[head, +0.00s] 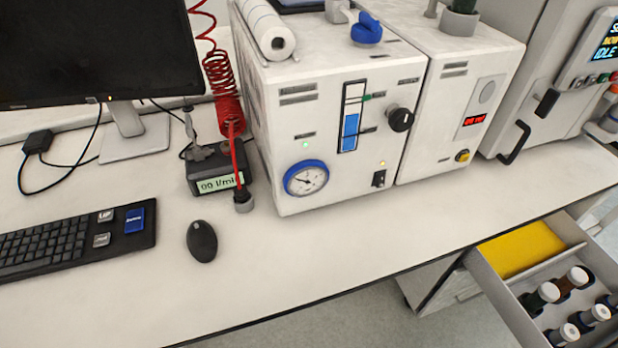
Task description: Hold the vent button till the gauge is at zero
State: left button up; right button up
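A round gauge (306,178) with a blue rim and white face sits low on the front of the white reactor unit (300,110). Its needle is too small to read surely. Nothing in view is legibly marked as the vent button. A small yellow button (462,156) in a dark ring is low on the right-hand white unit (470,60). A black switch (379,178) sits under a small amber light, right of the gauge. A blue key (134,220) is on the keyboard's right end. Neither of my grippers shows in this view.
A black knob (400,119) sticks out of the reactor front. A red coiled hose (222,85) and flow meter (218,172) stand left of it. A mouse (202,241) lies in front. An open drawer (500,290) holds several bottles. The bench front is mostly clear.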

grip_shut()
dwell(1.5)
